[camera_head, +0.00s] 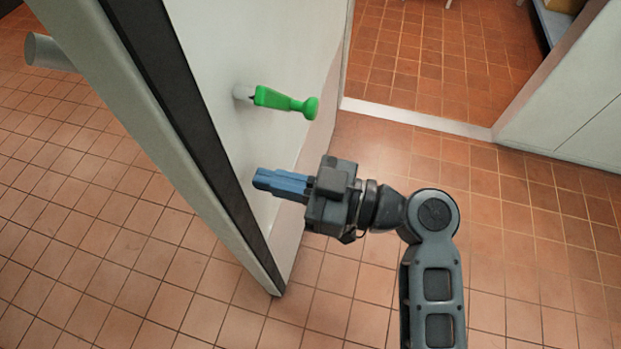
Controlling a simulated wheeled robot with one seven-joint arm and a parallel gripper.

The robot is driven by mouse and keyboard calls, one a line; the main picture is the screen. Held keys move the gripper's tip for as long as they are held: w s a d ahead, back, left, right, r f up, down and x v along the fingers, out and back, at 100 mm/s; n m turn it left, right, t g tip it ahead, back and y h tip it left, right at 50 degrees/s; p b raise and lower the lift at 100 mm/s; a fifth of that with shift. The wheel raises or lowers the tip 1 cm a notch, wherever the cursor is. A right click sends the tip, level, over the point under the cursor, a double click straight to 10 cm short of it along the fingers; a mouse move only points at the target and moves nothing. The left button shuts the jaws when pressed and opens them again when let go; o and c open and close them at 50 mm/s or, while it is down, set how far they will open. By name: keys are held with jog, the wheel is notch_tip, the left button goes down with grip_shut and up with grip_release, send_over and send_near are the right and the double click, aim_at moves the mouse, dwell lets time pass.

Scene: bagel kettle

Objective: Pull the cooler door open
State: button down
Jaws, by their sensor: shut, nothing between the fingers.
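The cooler door (225,48) is a pale panel with a dark seal strip along its edge, standing at an angle out from the doorway, so it is open. A green knob-ended handle (285,101) sticks out from its inner face. A grey cylindrical bar (50,53) sticks out on the door's other side, at upper left. My gripper (256,180) has blue fingers, shut and empty. It points left toward the door's inner face, below the green handle and apart from it. Whether the fingertips touch the door, I cannot tell.
A doorway with a pale threshold (415,119) lies behind, with tiled floor beyond it. A white wall (575,110) stands at the right. The terracotta tiled floor (530,240) is clear at lower right and at left.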

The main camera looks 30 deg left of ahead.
jog(key=shift+x, duration=1.25)
jog(key=shift+a, duration=0.1)
